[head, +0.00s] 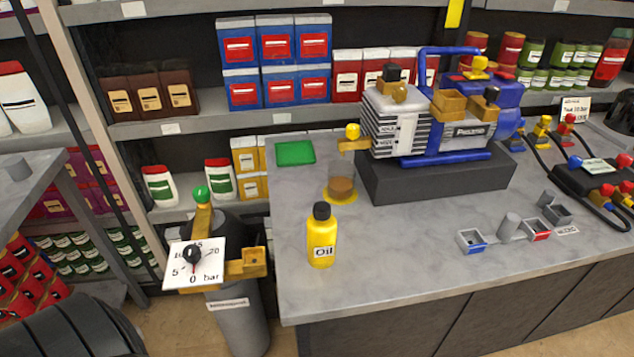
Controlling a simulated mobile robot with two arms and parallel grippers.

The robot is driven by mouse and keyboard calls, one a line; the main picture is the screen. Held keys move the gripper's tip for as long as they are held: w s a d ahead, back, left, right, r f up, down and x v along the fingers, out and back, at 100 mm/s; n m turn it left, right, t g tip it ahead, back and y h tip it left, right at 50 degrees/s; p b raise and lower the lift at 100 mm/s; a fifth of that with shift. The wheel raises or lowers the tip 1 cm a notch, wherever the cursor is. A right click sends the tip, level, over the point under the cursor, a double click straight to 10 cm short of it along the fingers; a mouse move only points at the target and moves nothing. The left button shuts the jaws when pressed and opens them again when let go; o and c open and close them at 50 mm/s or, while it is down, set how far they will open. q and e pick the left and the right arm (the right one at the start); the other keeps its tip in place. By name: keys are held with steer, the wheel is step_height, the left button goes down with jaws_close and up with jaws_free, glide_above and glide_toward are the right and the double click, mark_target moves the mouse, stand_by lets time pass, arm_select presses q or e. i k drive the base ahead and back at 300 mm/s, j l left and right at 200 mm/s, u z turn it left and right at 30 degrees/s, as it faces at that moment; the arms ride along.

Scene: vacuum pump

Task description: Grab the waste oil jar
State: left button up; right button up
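The waste oil jar looks to be the small clear jar (341,187) with brown liquid at its bottom. It stands upright on a yellow round mark on the grey workbench (400,245), below the yellow drain fitting (352,138) of the vacuum pump. The blue and silver vacuum pump (440,115) sits on a dark block on the bench. A yellow oil bottle (321,238) with a black cap stands in front of the jar, slightly left. Neither of my grippers is in view.
A green pad (295,153) lies at the bench's back left. Small open boxes (472,241) and a grey cylinder (509,226) stand at the right. A tank with a pressure dial (194,263) stands left of the bench. The bench front is clear.

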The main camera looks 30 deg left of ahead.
mark_target(341, 172)
steer(key=l+u, duration=0.55)
steer(key=u, duration=0.2)
steer(key=l+u, duration=0.35)
steer(key=i+j, duration=0.05)
